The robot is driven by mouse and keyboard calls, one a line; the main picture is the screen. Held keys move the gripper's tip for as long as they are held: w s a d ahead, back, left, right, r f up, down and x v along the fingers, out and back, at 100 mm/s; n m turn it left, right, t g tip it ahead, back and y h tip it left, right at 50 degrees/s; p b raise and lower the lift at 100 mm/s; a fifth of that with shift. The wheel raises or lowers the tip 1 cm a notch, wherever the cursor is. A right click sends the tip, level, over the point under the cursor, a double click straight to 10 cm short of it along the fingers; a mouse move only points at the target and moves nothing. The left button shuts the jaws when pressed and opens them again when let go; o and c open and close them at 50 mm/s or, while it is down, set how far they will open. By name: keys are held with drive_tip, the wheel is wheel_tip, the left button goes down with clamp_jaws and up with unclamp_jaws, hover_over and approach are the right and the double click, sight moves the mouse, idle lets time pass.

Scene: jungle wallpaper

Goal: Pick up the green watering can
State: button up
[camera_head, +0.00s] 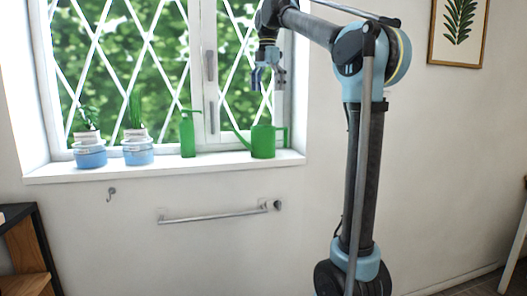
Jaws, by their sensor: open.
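The green watering can (263,142) stands upright on the right part of the white window sill. Its spout points left and its handle is on the right side. My gripper (267,88) hangs above the can, pointing down, with its fingers apart and empty. A clear gap shows in the picture between the fingertips and the top of the can.
Two potted plants in blue pots (90,155) (138,152) stand farther left. The window frame (210,80) is close behind. A towel rail (212,217) and a hook (111,193) are below.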

drive_tip(key=a+r+n, duration=0.1)
approach(263, 130)
drive_tip(key=w+f, duration=0.4)
drive_tip(key=f, duration=0.2)
drive_tip(key=shift+w+a+f, duration=0.1)
drive_tip(key=shift+w+f, duration=0.1)
drive_tip(key=shift+f, duration=1.05)
drive_tip(key=shift+w+f, duration=0.15)
drive_tip(key=shift+f, duration=1.05)
drive_tip(key=c, duration=2.2)
drive_tip(key=shift+o, duration=0.2)
drive_tip(key=shift+r, duration=0.1)
